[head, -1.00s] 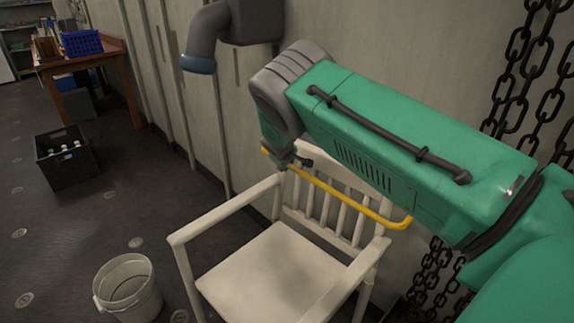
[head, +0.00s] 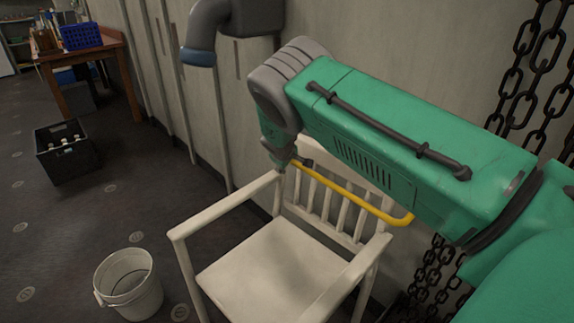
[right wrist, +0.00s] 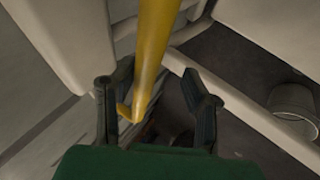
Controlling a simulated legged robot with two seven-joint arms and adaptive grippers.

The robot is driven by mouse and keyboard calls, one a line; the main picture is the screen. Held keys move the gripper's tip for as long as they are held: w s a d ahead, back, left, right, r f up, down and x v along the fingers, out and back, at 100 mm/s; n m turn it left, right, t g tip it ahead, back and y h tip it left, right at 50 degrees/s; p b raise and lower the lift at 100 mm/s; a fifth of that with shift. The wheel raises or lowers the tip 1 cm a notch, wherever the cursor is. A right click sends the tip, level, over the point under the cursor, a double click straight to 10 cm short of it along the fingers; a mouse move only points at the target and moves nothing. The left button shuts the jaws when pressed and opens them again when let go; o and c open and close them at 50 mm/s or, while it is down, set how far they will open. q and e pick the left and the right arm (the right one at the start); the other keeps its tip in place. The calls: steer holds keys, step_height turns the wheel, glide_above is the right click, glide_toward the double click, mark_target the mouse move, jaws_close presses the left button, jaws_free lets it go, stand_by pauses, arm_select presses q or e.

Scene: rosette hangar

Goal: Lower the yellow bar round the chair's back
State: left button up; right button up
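The yellow bar (head: 350,195) slants across the front of the upper slats of the white chair (head: 265,262) in the head view. Its right end is bent; its left end is hidden by my right gripper (head: 283,167), which is beside the chair back's left side. In the right wrist view the bar (right wrist: 151,50) runs down between the two separated fingers of my right gripper (right wrist: 155,110), ending in a short bend near the left finger. The fingers look open around it; contact is unclear. My left gripper is out of view.
A wall stands close behind the chair, with a grey pipe (head: 205,30) on it. Chains (head: 535,70) hang at the right. A white bucket (head: 130,283) stands left of the chair, and a black crate (head: 66,160) of bottles farther back. Floor between them is clear.

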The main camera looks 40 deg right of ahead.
steer(key=v, duration=1.2)
steer(key=shift+w+f, duration=0.1)
